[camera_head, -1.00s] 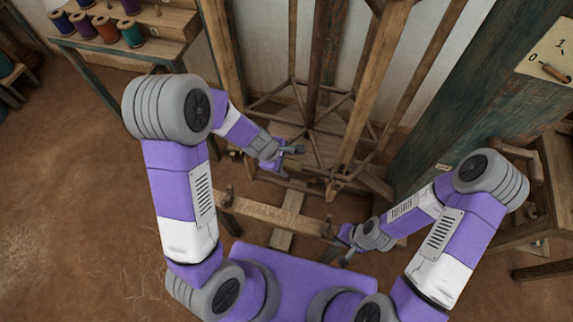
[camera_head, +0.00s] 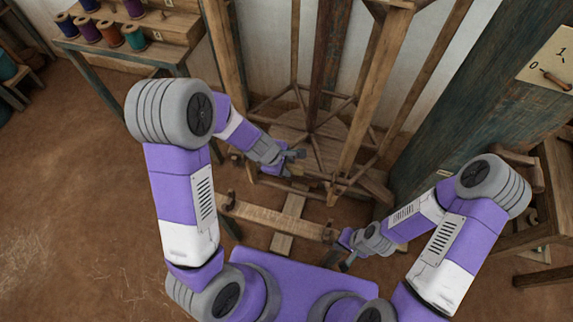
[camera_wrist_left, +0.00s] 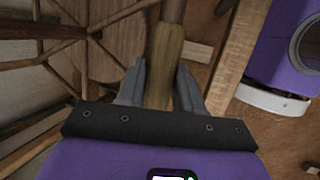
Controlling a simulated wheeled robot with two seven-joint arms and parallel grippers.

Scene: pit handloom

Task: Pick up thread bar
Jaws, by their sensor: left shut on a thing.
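The thread bar (camera_wrist_left: 165,48) is a brown rod with a yellowish-tan, wrapped-looking section, seen in the left wrist view. It runs up from between the fingers of my left gripper (camera_wrist_left: 161,85), which is shut on the tan section. In the head view my left gripper (camera_head: 293,164) is beside the foot of the wooden frame, with a small tan part of the bar (camera_head: 297,171) showing; the rest is hard to make out. My right gripper (camera_head: 346,262) hangs low at the right, apart from the bar; its fingers are too small to judge.
The tall wooden frame (camera_head: 352,120) with spoked rods stands just behind my left gripper. A low wooden beam (camera_head: 268,218) crosses in front. A green post (camera_head: 470,110) rises at right, and a spool rack (camera_head: 165,48) stands upper left. The floor (camera_head: 80,200) at left is clear.

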